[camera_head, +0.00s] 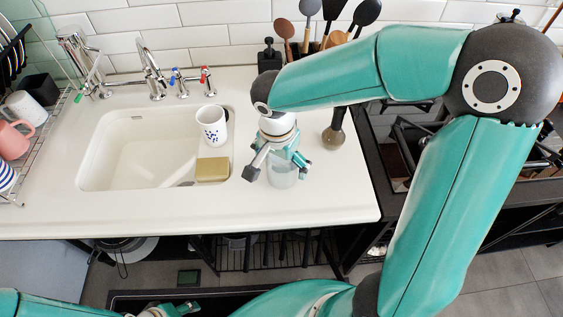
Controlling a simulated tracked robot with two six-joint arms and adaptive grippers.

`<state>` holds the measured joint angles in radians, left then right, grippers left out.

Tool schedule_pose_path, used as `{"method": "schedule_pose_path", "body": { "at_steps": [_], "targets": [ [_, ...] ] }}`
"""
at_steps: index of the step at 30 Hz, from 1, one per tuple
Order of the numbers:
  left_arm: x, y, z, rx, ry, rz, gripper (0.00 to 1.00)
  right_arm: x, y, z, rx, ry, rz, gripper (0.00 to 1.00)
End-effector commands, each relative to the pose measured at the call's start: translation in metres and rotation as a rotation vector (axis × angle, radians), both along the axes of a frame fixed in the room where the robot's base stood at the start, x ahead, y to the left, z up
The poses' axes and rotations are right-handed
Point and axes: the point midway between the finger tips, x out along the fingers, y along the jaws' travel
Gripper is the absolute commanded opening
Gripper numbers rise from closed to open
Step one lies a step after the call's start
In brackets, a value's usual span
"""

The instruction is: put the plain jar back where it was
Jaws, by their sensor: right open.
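A clear, see-through jar (284,177) stands on the white counter, right of the sink. My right gripper (277,165) is over it from above, its dark-tipped fingers spread to either side of the jar's upper part. The gripper hides the jar's top, and I cannot tell whether a finger touches it. Part of my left gripper (165,311) shows at the bottom edge, cut off by the frame, so its fingers cannot be made out.
A spotted white mug (212,125) and a yellow sponge (212,169) are at the right side of the sink (135,150). A brownish round-bottomed vessel (333,137) stands right of the jar. The gas hob (402,150) lies farther right. The counter front (320,205) is clear.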

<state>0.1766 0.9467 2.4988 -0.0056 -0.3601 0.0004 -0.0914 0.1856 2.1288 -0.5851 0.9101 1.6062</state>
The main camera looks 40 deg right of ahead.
Motion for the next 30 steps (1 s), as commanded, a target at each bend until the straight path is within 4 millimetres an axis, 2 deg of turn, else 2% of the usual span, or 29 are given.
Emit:
{"method": "schedule_pose_path", "body": {
  "at_steps": [8,21,25,30],
  "targets": [
    [0.0,0.0,0.007,0.0,0.0,0.0,0.45,0.001,0.001,0.013,-0.001,-0.004,0.0,1.0],
    [0.0,0.0,0.017,0.0,0.0,0.0,0.45,-0.004,0.011,0.098,0.001,-0.005,0.002,1.0],
    [0.0,0.0,0.019,0.0,0.0,0.0,0.45,-0.005,0.013,0.114,0.0,-0.003,0.001,1.0],
    [0.0,0.0,0.019,0.0,0.0,0.0,0.45,-0.006,0.014,0.123,0.0,-0.001,0.002,1.0]
  ]
}}
